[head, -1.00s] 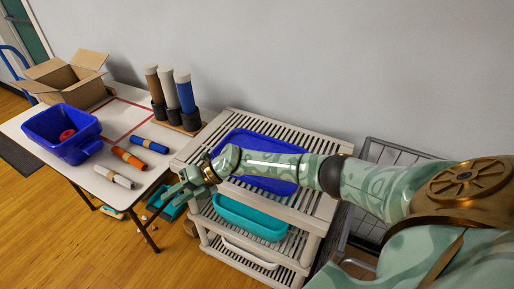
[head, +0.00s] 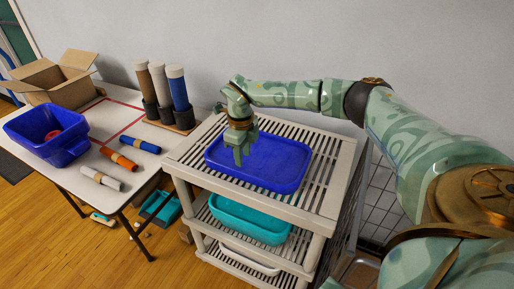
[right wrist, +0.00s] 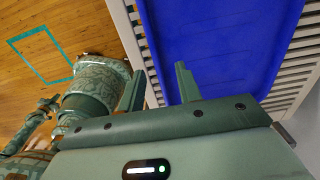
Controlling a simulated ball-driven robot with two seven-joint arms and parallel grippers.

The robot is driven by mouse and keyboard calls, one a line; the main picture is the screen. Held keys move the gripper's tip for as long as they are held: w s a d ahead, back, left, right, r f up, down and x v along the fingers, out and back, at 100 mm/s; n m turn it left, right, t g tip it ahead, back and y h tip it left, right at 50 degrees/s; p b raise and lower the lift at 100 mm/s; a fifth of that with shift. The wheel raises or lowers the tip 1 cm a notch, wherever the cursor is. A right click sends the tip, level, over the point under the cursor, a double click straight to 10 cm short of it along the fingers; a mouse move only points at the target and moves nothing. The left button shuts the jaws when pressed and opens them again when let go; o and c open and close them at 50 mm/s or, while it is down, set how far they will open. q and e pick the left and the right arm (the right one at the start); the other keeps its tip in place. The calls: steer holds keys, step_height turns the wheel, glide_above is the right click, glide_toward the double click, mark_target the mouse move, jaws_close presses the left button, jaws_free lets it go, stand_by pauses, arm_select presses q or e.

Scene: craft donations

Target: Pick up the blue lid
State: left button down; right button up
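The blue lid (head: 272,165) lies flat on the slatted top shelf of a beige rack in the head view. It also fills the upper middle of the right wrist view (right wrist: 215,40). My right gripper (head: 239,160) points down over the lid's left part. In the right wrist view its two fingers (right wrist: 160,88) stand apart with nothing between them, one over the lid and one near its edge. I cannot tell whether the fingertips touch the lid. My left gripper is not in the head view.
The beige rack (head: 328,190) holds a teal tray (head: 250,220) on its shelf below. At left a table carries a blue bin (head: 45,140), a cardboard box (head: 62,82), paper rolls (head: 120,159) and upright tubes (head: 160,85). A wall rises behind the rack.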

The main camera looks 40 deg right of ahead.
mark_target(243, 172)
steer(key=f, duration=0.2)
steer(key=f+b, duration=0.1)
steer(key=f, duration=0.1)
steer(key=f+b, duration=0.1)
steer(key=f, duration=0.1)
steer(key=shift+s+a, duration=0.3)
steer(key=shift+s, duration=0.05)
steer(key=shift+r, duration=0.1)
jaws_close()
